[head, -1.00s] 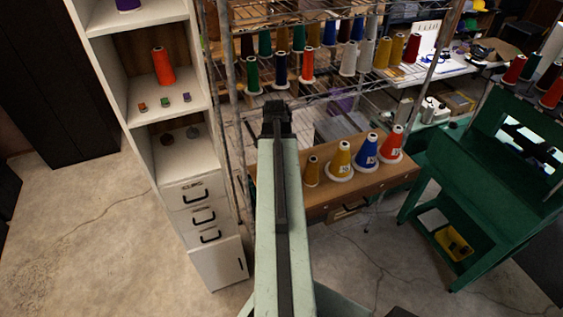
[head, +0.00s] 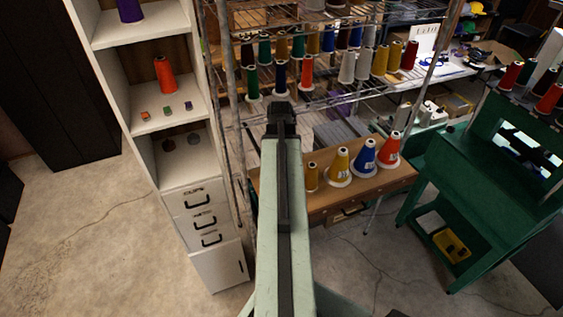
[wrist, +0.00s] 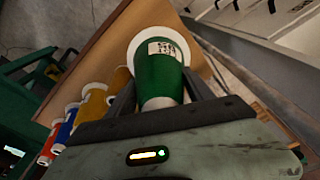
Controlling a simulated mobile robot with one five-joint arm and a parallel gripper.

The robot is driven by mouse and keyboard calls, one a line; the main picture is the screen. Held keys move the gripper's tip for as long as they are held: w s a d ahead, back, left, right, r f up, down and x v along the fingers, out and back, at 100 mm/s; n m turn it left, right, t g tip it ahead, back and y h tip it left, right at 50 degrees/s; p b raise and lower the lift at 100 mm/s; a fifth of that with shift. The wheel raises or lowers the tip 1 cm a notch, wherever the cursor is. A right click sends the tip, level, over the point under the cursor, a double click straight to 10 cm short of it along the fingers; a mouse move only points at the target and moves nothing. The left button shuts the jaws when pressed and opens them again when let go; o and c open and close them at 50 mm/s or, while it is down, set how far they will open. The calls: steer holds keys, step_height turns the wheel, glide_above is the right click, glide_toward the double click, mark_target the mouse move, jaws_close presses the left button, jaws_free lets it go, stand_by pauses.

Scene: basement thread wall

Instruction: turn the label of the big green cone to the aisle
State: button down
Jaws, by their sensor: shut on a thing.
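The big green cone (wrist: 158,78) is in my gripper (wrist: 160,98) in the wrist view, between the two dark fingers near its narrow end. Its wide end with a white rim points away from the gripper, over the wooden table. A white label (wrist: 166,49) with dark print shows on the cone's side near the wide end, facing the wrist camera. In the head view my gripper (head: 280,117) is at the table's left back side, and the green cone is hidden behind my arm.
On the wooden table (head: 345,195) a small ochre cone (head: 312,178), a yellow cone (head: 339,166), a blue cone (head: 364,157) and a red cone (head: 389,149) stand in a row right of my arm. A white shelf unit (head: 190,160) stands left; a wire rack (head: 240,120) is behind.

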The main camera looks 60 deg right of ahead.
steer(key=n, duration=0.5)
steer(key=n+y, duration=0.1)
steer(key=n, duration=0.5)
steer(key=shift+t, duration=0.4)
steer(key=shift+f, duration=0.25)
steer(key=shift+c, duration=1.5)
jaws_free()
steer(key=shift+w, duration=0.1)
